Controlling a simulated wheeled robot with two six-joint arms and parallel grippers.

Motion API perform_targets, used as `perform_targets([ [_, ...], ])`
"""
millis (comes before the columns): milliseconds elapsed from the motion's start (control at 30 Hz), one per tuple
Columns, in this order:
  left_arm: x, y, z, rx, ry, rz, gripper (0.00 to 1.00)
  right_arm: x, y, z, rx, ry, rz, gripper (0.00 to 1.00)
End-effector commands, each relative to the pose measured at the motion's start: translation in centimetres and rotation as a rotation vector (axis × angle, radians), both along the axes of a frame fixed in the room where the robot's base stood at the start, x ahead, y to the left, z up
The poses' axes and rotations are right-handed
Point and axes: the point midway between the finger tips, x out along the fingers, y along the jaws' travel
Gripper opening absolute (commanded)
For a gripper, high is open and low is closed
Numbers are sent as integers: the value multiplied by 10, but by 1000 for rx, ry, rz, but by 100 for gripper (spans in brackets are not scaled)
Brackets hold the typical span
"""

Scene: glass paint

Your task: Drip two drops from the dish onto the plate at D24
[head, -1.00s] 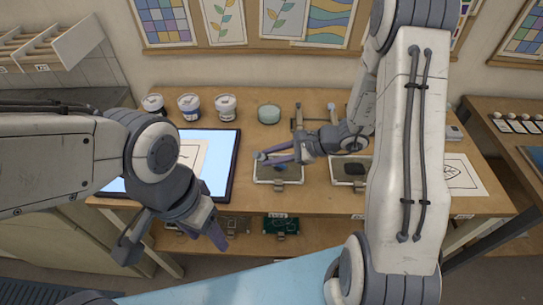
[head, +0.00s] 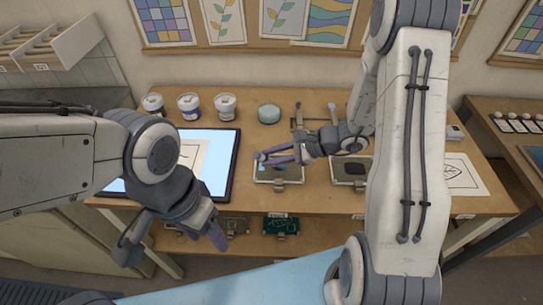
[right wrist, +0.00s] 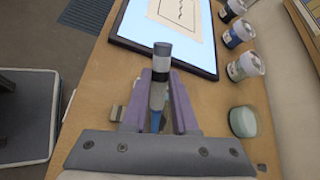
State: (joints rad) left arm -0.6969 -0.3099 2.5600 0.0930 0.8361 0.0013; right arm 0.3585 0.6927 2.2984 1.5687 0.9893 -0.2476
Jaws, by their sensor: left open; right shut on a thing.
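My right gripper (head: 263,158) is shut on a slim dropper-like tube, low over the left metal tray (head: 291,181) on the bench. In the right wrist view the tube (right wrist: 160,88) stands between the fingers, with a grey top, a dark band and a blue lower part; its tip is hidden. A round pale green dish (head: 269,114) stands behind the trays, right of the gripper in the right wrist view (right wrist: 243,121). A second tray (head: 350,184) is partly behind my arm. The tray labels are too small to read. My left gripper (head: 174,240) is open and empty at the bench's front.
Several lidded paint pots (head: 189,106) line the back left. A light panel (head: 222,187) with a drawing lies left of the trays. A printed sheet (head: 462,172) lies at the right. A green item (head: 281,225) is on the lower shelf.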

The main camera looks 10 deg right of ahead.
Motion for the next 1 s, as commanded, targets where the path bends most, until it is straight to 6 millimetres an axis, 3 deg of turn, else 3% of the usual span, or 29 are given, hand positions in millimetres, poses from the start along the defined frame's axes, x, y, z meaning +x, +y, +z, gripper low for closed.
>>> perform_targets([
  [1000, 0, 0, -6, 0, 0, 0, 58, 0, 0, -2, -1, 2, 0, 0],
])
